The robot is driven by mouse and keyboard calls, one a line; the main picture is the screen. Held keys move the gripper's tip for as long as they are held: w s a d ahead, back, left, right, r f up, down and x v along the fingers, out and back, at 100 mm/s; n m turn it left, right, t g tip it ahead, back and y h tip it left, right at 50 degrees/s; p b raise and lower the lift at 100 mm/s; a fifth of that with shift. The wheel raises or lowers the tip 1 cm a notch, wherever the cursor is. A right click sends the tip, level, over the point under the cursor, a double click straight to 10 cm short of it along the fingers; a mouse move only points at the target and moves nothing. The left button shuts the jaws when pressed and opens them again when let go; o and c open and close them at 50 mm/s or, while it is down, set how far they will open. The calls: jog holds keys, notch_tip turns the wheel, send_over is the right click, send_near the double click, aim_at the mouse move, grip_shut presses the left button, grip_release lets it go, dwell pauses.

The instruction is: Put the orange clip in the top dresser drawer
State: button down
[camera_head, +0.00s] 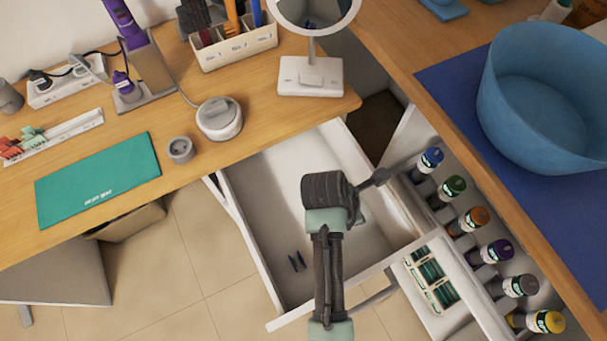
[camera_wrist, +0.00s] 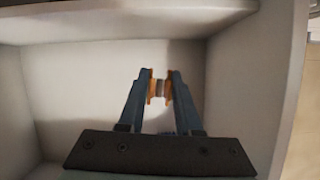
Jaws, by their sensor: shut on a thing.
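The orange clip (camera_wrist: 153,90) is between the two dark fingertips of my gripper (camera_wrist: 160,88) in the wrist view. The fingers are shut on it, and a grey-brown middle part shows between its orange sides. White walls and a pale floor of an open drawer (camera_wrist: 75,85) surround the fingers; the clip's height above the floor is unclear. In the head view an open white drawer (camera_head: 262,190) sits below the desk, with my arm over it.
Two small dark blue bars (camera_head: 297,261) show inside the drawer. Right of it are a white tray of green-and-dark items (camera_head: 432,281) and a row of bottles (camera_head: 490,252). The desk (camera_head: 245,150) above holds a mirror (camera_head: 311,75), a green mat (camera_head: 98,178) and a round white device (camera_head: 219,118).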

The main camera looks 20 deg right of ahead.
jog(key=shift+n+t, duration=0.3)
jog(key=shift+n, duration=0.3)
jog(key=f+b, duration=0.1)
jog(key=f, duration=0.2)
jog(key=s+d+f+b, duration=0.1)
jog(key=f+b, duration=0.1)
jog(key=f, duration=0.2)
jog(key=f+b, duration=0.1)
jog(key=f, duration=0.3)
jog(key=shift+s+d+b, duration=0.25)
jog(key=shift+d+b, duration=0.05)
jog(key=shift+r, duration=0.1)
jog(key=c, duration=0.6)
grip_release()
jog(key=p+v, duration=0.4)
jog(key=v, duration=0.8)
